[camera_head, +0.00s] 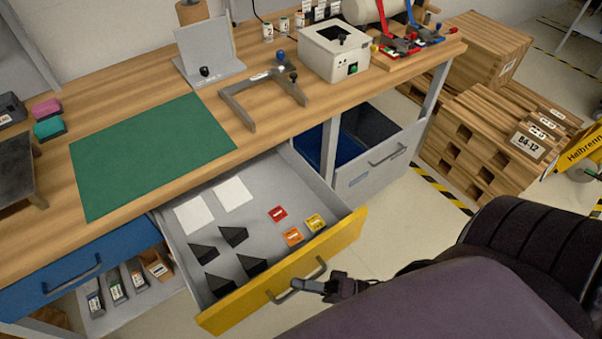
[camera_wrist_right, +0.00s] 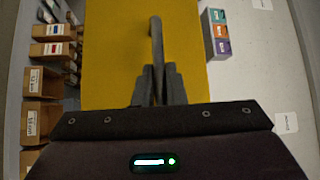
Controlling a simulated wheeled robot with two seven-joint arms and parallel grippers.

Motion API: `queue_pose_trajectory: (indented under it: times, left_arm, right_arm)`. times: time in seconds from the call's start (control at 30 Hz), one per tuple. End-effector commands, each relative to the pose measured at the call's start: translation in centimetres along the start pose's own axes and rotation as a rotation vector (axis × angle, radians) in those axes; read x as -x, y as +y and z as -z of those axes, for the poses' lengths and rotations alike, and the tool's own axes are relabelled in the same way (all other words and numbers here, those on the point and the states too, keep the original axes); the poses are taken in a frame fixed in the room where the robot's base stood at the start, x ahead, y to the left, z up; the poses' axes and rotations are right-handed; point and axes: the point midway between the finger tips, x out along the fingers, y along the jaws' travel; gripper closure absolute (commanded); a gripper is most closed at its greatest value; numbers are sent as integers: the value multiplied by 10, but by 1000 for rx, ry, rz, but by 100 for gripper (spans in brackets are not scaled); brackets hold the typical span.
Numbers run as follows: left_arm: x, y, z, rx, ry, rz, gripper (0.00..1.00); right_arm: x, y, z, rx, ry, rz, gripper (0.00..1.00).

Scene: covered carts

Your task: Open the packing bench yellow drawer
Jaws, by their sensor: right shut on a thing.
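The yellow drawer (camera_head: 215,319) of the packing bench (camera_head: 140,212) stands pulled out, and its grey inside shows in the head view. Its yellow front also fills the upper middle of the right wrist view (camera_wrist_right: 110,60). My right gripper (camera_head: 318,286) is shut on the grey bar handle (camera_head: 298,280) at the drawer front. In the right wrist view the handle (camera_wrist_right: 156,40) runs up from between the fingers (camera_wrist_right: 158,85). Inside the drawer lie white squares, black wedges and small red, orange and yellow items. My left gripper is not in view.
A blue drawer (camera_head: 75,270) is on the left, above a shelf of small boxes. A grey drawer (camera_head: 375,165) is on the right. A green mat (camera_head: 150,150) lies on the bench top. Wooden pallets (camera_head: 500,135) stand at the right. Some floor is clear before the bench.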

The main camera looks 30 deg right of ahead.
Motion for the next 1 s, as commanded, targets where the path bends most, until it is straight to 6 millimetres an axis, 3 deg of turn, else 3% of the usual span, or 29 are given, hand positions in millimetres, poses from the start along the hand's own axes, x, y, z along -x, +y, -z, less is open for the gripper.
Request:
queue_pose_trajectory:
  times: [0.17,0.2,0.37,0.67,1.0]
  left_arm:
    - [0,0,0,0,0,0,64]
    - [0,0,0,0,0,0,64]
    - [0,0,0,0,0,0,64]
    - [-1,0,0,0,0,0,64]
    - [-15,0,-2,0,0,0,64]
  right_arm:
    - [0,1,0,0,-1,-2,100]
    - [0,1,0,0,-1,-2,87]
    - [0,0,0,0,-1,-2,68]
    - [2,1,0,0,0,-2,68]
    - [54,3,0,-1,-2,-5,68]
